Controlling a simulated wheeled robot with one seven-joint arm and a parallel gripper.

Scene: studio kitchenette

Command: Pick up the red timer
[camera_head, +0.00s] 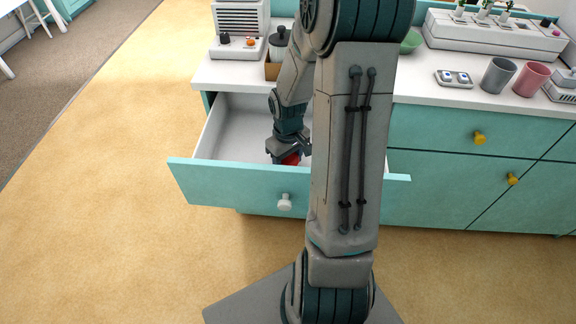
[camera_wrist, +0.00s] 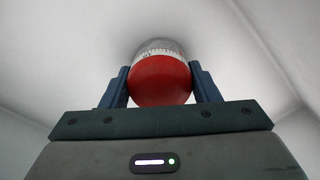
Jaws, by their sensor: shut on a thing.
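The red timer (camera_wrist: 160,82) is a round red thing with a silvery, marked band at its far end. It sits between the two fingers of my gripper (camera_wrist: 160,88) in the wrist view, with a finger against each side. In the head view my gripper (camera_head: 289,154) is down inside the open drawer (camera_head: 232,124), and a bit of the red timer (camera_head: 291,159) shows under it. The rest of the timer is hidden by the gripper there. I cannot tell whether the timer still touches the drawer floor.
The drawer front (camera_head: 230,187) with its white knob (camera_head: 285,202) stands pulled out; its right part is hidden behind my arm. The counter above holds a grey cup (camera_head: 498,75), a pink cup (camera_head: 531,79) and a small box-shaped appliance (camera_head: 238,28).

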